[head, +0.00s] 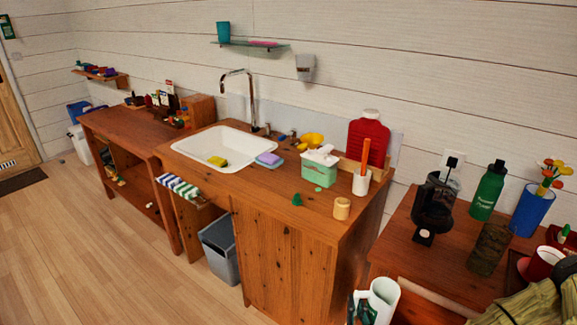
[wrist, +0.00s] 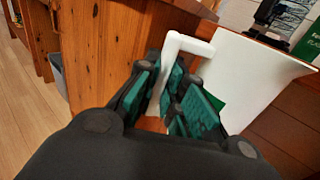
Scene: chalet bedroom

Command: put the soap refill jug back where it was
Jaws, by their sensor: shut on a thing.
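The soap refill jug is white with a handle. It shows at the bottom edge of the head view (head: 385,295), in front of the gap between the sink counter (head: 285,195) and the right-hand table (head: 402,245). In the wrist view its white body (wrist: 250,75) fills the upper right, with a green patch low on it. My gripper (wrist: 170,100) is shut on the jug's white handle, the green-padded fingers on either side of it. The jug's base is hidden in both views.
The sink counter carries a red bottle (head: 368,137), a green-and-white box (head: 319,165), a white cup (head: 361,181) and a small tan jar (head: 342,208). The right table is crowded with a green bottle (head: 488,190) and a blue vase (head: 531,211). A grey bin (head: 220,250) stands below; floor at left is clear.

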